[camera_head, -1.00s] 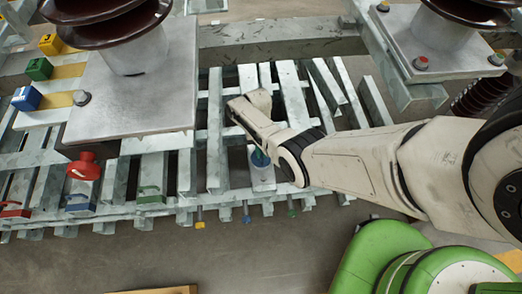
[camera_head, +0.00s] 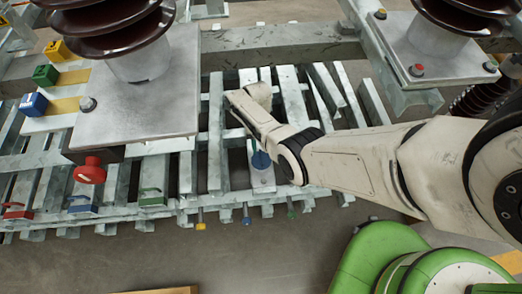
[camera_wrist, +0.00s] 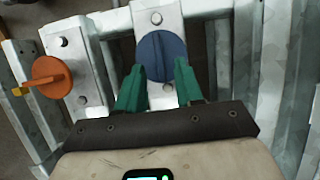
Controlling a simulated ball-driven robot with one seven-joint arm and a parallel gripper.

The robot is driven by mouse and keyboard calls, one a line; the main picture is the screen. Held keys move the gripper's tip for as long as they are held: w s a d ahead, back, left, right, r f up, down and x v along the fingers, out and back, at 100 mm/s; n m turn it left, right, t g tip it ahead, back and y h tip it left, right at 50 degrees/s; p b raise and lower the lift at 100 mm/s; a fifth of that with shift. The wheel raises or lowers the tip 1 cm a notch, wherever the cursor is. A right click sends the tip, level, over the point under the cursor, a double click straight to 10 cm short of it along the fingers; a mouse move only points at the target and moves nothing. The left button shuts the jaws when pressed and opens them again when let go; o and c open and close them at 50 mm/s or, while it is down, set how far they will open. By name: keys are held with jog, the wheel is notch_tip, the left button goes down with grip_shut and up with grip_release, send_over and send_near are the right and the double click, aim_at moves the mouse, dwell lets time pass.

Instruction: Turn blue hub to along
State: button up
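The blue hub (camera_wrist: 162,57) is a round disc with a narrow raised ridge across it, on a pale metal plate (camera_wrist: 157,18) with bolts. In the wrist view the ridge runs up and down the picture, roughly along the plate's length. My gripper (camera_wrist: 159,70) has two green fingers, spread apart, with their tips at the lower left and lower right of the disc. Whether they touch it I cannot tell. In the head view the blue hub (camera_head: 261,160) shows beside my wrist, which hides most of the gripper.
An orange knob (camera_wrist: 50,77) with a yellow-tipped handle sits on the plate to the left. Galvanised bars surround both. In the head view a red knob (camera_head: 90,171), coloured blocks (camera_head: 33,103) and a large brown insulator (camera_head: 118,30) stand left of my arm.

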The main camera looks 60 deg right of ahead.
jog(key=shift+p+v, duration=0.4)
jog(key=shift+v, duration=1.45)
